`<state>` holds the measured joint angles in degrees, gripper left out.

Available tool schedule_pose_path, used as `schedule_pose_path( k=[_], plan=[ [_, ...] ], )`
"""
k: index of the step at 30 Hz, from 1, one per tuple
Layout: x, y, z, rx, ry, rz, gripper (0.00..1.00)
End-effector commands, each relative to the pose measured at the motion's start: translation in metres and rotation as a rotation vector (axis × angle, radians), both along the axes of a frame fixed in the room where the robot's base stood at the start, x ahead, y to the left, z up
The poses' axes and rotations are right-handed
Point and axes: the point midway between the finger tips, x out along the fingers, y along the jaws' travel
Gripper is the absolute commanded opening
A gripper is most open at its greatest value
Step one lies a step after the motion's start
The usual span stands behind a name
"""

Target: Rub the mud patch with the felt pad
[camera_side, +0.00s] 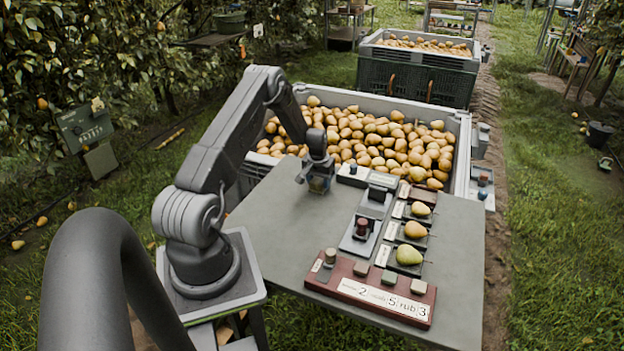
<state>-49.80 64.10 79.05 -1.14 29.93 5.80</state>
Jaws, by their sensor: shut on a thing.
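My gripper (319,184) points down low over the far left part of the grey table (290,232), near the edge by the pear bin. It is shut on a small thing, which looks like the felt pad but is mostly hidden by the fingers. I cannot tell whether it touches the tabletop. I cannot make out a mud patch; the spot under the gripper is hidden. Three pears lie in a row on dark plates at the right: a far one (420,209), a middle one (415,230) and a greener near one (408,255).
A red-brown board (345,292) with several small blocks and a label stands at the table's front. A grey device with a dark red knob (362,228) stands mid-table. A large pear bin (463,140) adjoins the back.

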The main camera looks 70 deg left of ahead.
Motion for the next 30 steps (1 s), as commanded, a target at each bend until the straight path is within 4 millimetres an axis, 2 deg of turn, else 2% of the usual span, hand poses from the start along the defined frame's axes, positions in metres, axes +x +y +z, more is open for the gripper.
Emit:
schedule_pose_path(
  k=[12, 14, 16, 30],
  plan=[
    [0.027, -0.028, -0.001, -0.002, 0.001, -0.001, 0.31],
    [0.026, -0.026, 0.004, 0.000, 0.000, 0.002, 0.31],
    [0.027, -0.026, 0.023, 0.003, -0.003, 0.002, 0.31],
    [0.026, -0.026, 0.062, 0.001, -0.001, 0.001, 0.31]
  ],
)
